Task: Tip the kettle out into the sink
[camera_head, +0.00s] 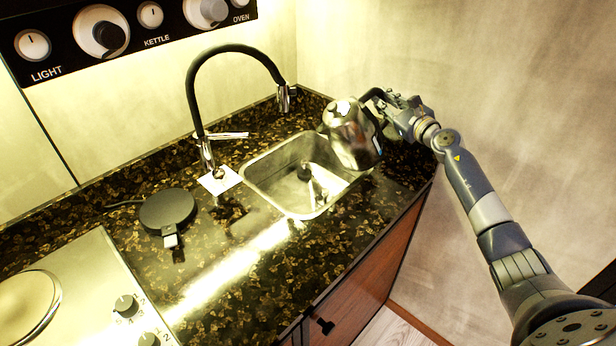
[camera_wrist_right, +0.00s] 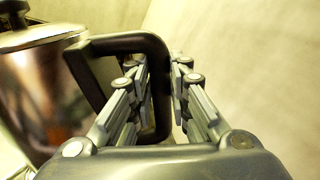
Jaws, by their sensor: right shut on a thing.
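The kettle (camera_head: 352,136) is shiny metal with a black handle and is held at the right end of the sink (camera_head: 262,185). It looks tilted in the head view, its body partly over the basin. My right gripper (camera_head: 384,103) is shut on the kettle's handle. In the right wrist view the black handle (camera_wrist_right: 128,44) passes between the fingers of the right gripper (camera_wrist_right: 165,85), with the kettle's metal body (camera_wrist_right: 45,85) to the left. The basin holds a dark drain piece; I cannot see any water pouring. My left gripper is not in view.
A black arched faucet (camera_head: 192,88) stands behind the sink at its left. A round black kettle base (camera_head: 167,210) lies on the dark speckled counter (camera_head: 225,265). A stove (camera_head: 85,290) is at the lower left. A wall rises close behind my right gripper.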

